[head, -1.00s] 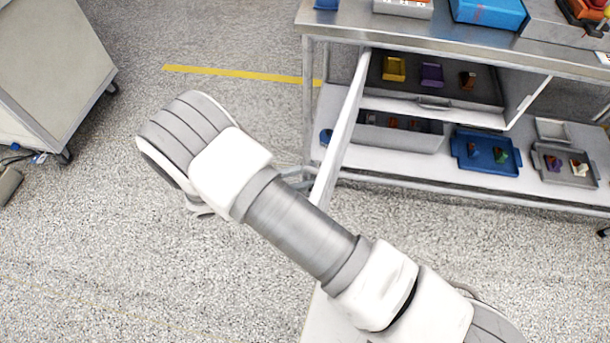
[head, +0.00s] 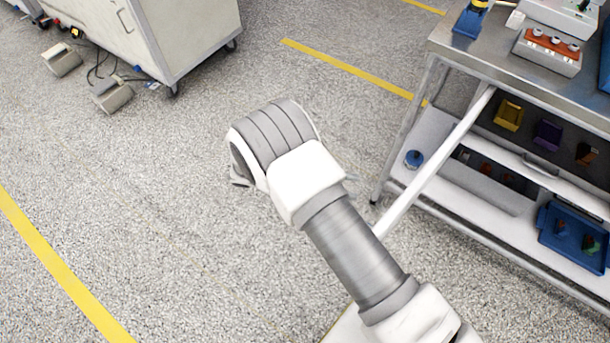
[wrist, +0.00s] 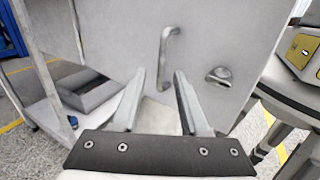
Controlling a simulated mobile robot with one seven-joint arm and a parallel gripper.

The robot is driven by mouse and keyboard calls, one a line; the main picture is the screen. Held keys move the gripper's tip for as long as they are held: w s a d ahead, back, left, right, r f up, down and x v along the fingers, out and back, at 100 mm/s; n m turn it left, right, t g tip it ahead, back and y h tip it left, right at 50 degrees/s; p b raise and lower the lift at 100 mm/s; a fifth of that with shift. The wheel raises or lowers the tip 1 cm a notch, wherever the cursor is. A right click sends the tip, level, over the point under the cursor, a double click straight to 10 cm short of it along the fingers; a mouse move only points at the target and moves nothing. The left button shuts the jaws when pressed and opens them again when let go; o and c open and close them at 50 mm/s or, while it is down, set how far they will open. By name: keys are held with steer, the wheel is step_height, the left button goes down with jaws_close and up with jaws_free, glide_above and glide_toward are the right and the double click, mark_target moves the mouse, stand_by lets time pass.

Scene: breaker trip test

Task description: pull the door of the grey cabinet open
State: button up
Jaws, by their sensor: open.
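The grey cabinet sits under the workbench; its door (head: 432,165) stands swung out and shows nearly edge-on in the head view. The cabinet's inside (head: 570,165) is exposed to the right of the door. In the wrist view a pale door face (wrist: 125,45) fills the middle, with a vertical bar handle (wrist: 164,60) and a round metal knob or lock (wrist: 219,76) to its right. In the head view my arm hides most of the gripper.
Yellow (head: 508,114) and purple (head: 547,134) bins stand in the cabinet. A blue tray (head: 574,238) lies on the bench's lower shelf. A wheeled pale cart (head: 185,35) stands at upper left, with grey boxes beside it. The floor to the left is clear.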

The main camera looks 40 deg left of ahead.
steer(key=v, duration=0.9)
steer(key=shift+w, duration=0.15)
stand_by(0.4)
steer(key=w+d+r+m+g+y, duration=0.3)
steer(key=w+d+r+m+g, duration=0.35)
steer(key=w+d+r, duration=0.4)
steer(key=w+d+r+m+g+y, duration=0.4)
steer(key=d+r+m+y, duration=0.2)
steer(key=d+r, duration=0.5)
steer(key=s+d+r+m+t+y, duration=0.35)
steer(key=s+d+m, duration=0.25)
steer(key=d, duration=0.3)
steer(key=s+d+r+m+t+y, duration=0.35)
steer(key=s+d+m, duration=0.2)
steer(key=d, duration=0.45)
step_height(320, 180, up, 20)
steer(key=p, duration=1.9)
steer(key=shift+h+p, duration=0.3)
steer(key=shift+h, duration=0.1)
